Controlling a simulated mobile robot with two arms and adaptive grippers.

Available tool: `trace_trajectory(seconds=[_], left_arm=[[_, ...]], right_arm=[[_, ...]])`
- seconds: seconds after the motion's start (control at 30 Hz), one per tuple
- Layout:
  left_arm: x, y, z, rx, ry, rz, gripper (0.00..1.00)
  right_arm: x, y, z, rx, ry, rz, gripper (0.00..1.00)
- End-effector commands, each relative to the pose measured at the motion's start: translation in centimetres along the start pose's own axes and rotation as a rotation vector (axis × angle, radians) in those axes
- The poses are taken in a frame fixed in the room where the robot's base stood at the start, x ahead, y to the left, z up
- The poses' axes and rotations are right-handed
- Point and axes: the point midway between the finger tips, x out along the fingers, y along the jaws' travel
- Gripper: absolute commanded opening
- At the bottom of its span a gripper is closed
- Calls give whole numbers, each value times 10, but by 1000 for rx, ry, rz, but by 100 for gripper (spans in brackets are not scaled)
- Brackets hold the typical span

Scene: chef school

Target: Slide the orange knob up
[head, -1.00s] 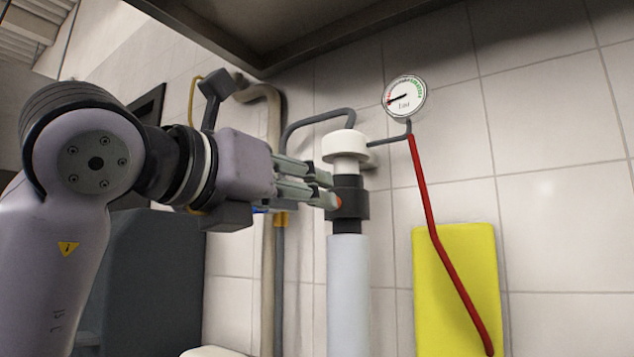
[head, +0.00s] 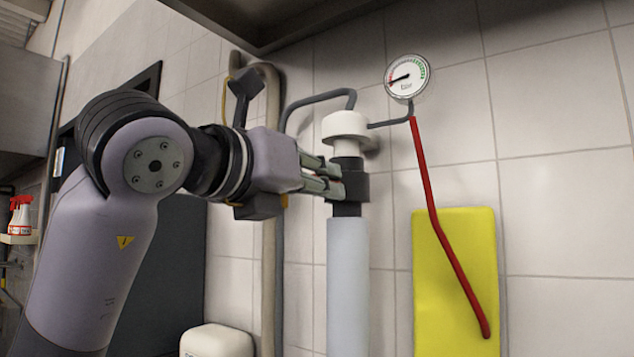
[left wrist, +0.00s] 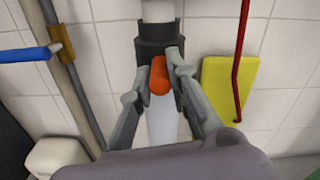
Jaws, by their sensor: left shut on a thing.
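The orange knob (left wrist: 160,77) sticks out from a black collar (head: 352,187) on the vertical pipe (head: 347,280). The collar is below the white cap (head: 345,125). The black sleeve also shows in the left wrist view (left wrist: 157,38). My left gripper (head: 336,182) is at the collar, shut on the knob, with one finger on each side of it in the left wrist view (left wrist: 163,72). In the head view the fingers hide most of the knob. My right gripper is not in view.
A beige pipe (head: 269,240) runs on the left. A dark hood (head: 265,20) hangs overhead.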

Motion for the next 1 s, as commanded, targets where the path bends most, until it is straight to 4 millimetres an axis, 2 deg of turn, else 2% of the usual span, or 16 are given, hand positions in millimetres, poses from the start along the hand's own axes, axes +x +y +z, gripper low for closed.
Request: trace_trajectory(seconds=[0.17,0.73,0.87,1.0], left_arm=[[0,0,0,0,0,0,0],[0,0,1,0,-1,0,0],[-1,-3,13,1,-2,0,0],[-1,-7,38,1,-2,1,0]], right_arm=[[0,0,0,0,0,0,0],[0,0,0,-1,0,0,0],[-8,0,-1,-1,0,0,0],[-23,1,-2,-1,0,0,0]])
